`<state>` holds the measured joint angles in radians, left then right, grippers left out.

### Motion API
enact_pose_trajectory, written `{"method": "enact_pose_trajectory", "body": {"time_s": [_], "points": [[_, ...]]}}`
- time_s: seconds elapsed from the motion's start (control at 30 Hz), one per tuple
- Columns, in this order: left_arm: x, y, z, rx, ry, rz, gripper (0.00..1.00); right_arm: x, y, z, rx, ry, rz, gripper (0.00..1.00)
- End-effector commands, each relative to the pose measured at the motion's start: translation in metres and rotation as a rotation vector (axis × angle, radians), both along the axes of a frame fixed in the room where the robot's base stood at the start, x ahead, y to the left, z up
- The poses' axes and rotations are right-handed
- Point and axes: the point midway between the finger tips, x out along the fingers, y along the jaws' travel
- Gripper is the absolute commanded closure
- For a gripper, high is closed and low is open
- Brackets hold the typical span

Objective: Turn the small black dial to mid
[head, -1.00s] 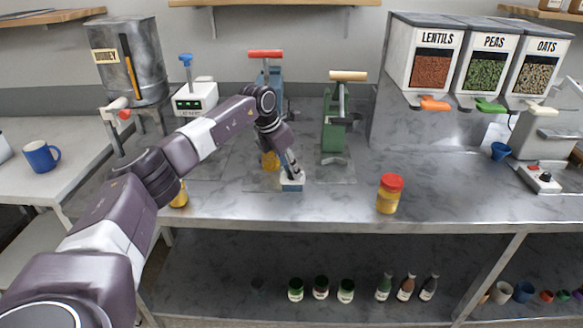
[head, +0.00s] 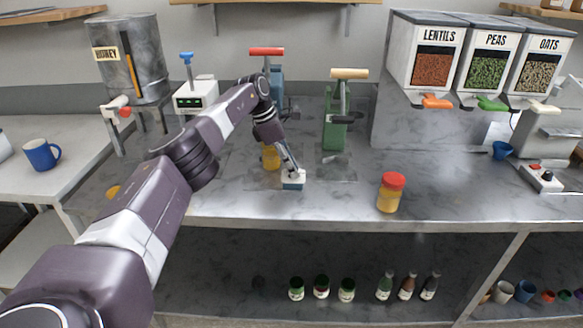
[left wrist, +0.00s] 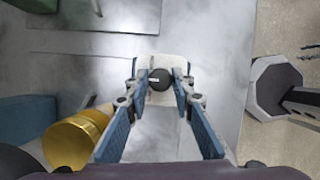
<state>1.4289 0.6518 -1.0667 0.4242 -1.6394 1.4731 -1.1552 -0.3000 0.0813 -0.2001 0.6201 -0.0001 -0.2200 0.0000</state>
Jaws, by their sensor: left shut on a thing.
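The small black dial (left wrist: 160,79) sits on top of a small pale box (left wrist: 148,66). My right gripper is not in view.
A red-lidded jar (head: 391,192) stands to the right on the counter (head: 340,207). A yellow container (head: 271,157) is close behind the gripper's left side. Green (head: 335,128) and blue (head: 275,84) presses stand behind. Another control box (head: 541,180) is at the far right.

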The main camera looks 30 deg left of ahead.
Motion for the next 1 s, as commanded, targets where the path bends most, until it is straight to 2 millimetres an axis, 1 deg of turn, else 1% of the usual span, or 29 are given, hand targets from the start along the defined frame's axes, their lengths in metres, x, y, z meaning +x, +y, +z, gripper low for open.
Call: {"method": "enact_pose_trajectory", "body": {"time_s": [0.5,0.53,0.67,0.9,1.0], "points": [[0.0014,0.0002,0.0021,0.001,-0.005,-0.011,1.00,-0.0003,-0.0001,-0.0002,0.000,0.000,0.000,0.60],[0.0013,0.0003,0.0021,0.001,-0.005,-0.011,0.74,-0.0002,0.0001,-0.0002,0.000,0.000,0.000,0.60],[0.0010,0.0002,0.0016,0.001,-0.004,-0.011,0.60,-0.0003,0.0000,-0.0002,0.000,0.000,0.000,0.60],[0.0005,0.0002,0.0008,0.002,-0.002,-0.011,0.60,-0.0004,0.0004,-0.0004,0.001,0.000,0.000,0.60],[-0.0003,0.0015,0.0042,0.001,-0.002,-0.011,0.60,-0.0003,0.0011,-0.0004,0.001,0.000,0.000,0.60]]}}
